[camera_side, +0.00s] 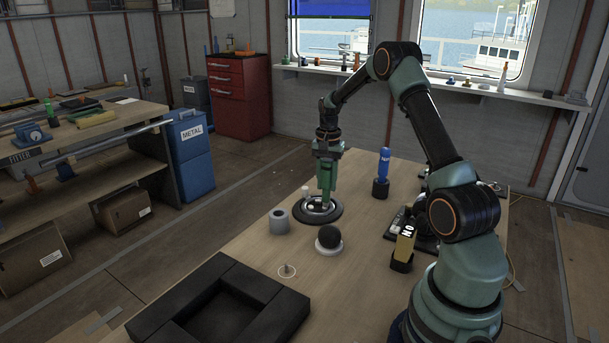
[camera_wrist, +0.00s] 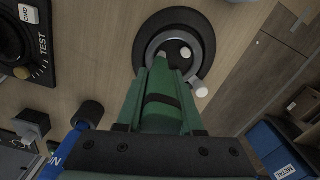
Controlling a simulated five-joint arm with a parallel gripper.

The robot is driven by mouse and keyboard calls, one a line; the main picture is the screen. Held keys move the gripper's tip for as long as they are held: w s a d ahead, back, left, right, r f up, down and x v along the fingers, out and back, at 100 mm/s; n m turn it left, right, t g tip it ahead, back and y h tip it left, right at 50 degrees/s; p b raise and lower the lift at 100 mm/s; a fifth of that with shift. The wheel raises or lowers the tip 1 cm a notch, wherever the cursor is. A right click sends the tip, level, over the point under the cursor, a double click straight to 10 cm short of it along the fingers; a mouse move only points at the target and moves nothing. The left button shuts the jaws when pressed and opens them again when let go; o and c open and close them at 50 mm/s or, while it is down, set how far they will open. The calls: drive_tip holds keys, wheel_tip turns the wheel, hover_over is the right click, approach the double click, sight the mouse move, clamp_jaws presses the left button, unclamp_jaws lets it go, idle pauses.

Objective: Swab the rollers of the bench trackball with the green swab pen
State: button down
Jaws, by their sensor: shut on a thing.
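The bench trackball housing, a black disc with a silver ring (camera_side: 336,215), sits on the bench below my gripper (camera_side: 326,200). It also shows in the wrist view (camera_wrist: 146,62), with a dark open middle and a pale round part (camera_wrist: 185,52) in it. My gripper (camera_wrist: 161,75) is shut on a green piece with a dark band, seemingly the swab pen (camera_wrist: 160,115), hard to tell from the green fingers. Its pale end reaches over the ring; I cannot tell whether it touches a roller. A white knob (camera_wrist: 201,92) stands at the ring's edge. A black ball (camera_side: 328,237) rests in a white cup nearby.
A grey hollow cylinder (camera_side: 279,221) stands left of the ball. A blue pen (camera_side: 384,162) stands in a black holder. A black foam tray (camera_side: 190,290) lies at the front. A control panel (camera_wrist: 42,75) is at the wrist view's left.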

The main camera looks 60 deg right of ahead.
sight(327, 171)
drive_tip(key=shift+a, duration=0.45)
idle(0.4)
drive_tip(key=shift+d+f, duration=0.1)
drive_tip(key=shift+d, duration=0.4)
idle(0.5)
drive_tip(key=shift+r, duration=1.55)
drive_tip(key=shift+w, duration=0.1)
drive_tip(key=shift+w+d+r, duration=0.4)
drive_tip(key=shift+w+r, duration=0.4)
drive_tip(key=shift+w, duration=0.1)
drive_tip(key=shift+w+d+r, duration=0.35)
drive_tip(key=shift+w+r, duration=0.4)
drive_tip(key=shift+w, duration=0.1)
drive_tip(key=shift+f, duration=0.1)
drive_tip(key=shift+f, duration=2.7)
drive_tip(key=shift+f, duration=0.2)
